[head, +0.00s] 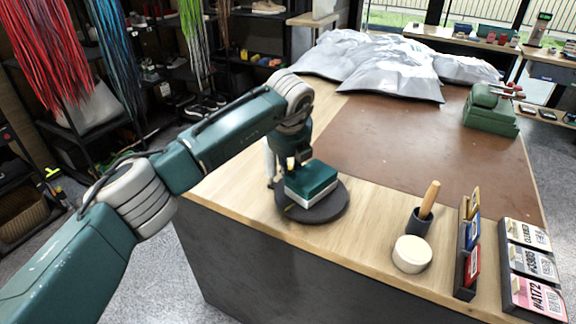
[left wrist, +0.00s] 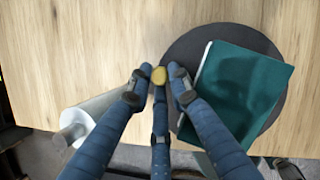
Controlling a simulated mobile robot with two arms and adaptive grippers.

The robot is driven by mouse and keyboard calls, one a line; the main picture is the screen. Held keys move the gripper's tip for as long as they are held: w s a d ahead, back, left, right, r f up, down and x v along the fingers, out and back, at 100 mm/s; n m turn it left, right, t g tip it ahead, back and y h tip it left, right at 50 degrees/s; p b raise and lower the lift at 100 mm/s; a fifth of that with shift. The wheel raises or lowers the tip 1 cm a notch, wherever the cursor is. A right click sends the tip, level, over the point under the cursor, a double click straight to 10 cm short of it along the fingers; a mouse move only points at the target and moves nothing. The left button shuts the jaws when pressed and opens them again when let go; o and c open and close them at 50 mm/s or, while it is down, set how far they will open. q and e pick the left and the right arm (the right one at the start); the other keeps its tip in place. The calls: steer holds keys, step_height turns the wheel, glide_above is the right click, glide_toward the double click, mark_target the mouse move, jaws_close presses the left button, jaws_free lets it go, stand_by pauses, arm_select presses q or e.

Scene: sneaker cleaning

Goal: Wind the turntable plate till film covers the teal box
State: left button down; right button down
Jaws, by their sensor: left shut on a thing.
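The teal box (head: 313,180) with a pale lower part sits on the round dark turntable plate (head: 335,208). Both also show in the left wrist view, the box (left wrist: 245,85) lying on the plate (left wrist: 187,57). My left gripper (left wrist: 158,80) is shut on a small yellow knob (left wrist: 158,74) at the plate's left edge. In the head view my left gripper (head: 296,160) is just behind the box and partly hidden. A pale film roll (left wrist: 92,114) stands left of the gripper. I cannot make out film on the box. My right gripper is not in view.
A brush in a dark cup (head: 419,222), a round white tub (head: 411,254), a card rack (head: 467,250) and number tags (head: 532,265) stand to the right. A brown mat (head: 400,145) lies behind, with grey-white covered heaps (head: 370,62) and a green device (head: 490,110).

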arm_select(q)
steer(key=c, duration=1.7)
jaws_free()
steer(key=shift+w+a+r, duration=0.15)
steer(key=shift+w+r, duration=0.05)
steer(key=shift+r, duration=0.05)
steer(key=shift+o, duration=0.4)
steer(key=shift+s+f, duration=0.1)
steer(key=shift+f, duration=0.1)
steer(key=shift+s, duration=0.1)
steer(key=v, duration=1.2)
steer(key=shift+c, duration=0.5)
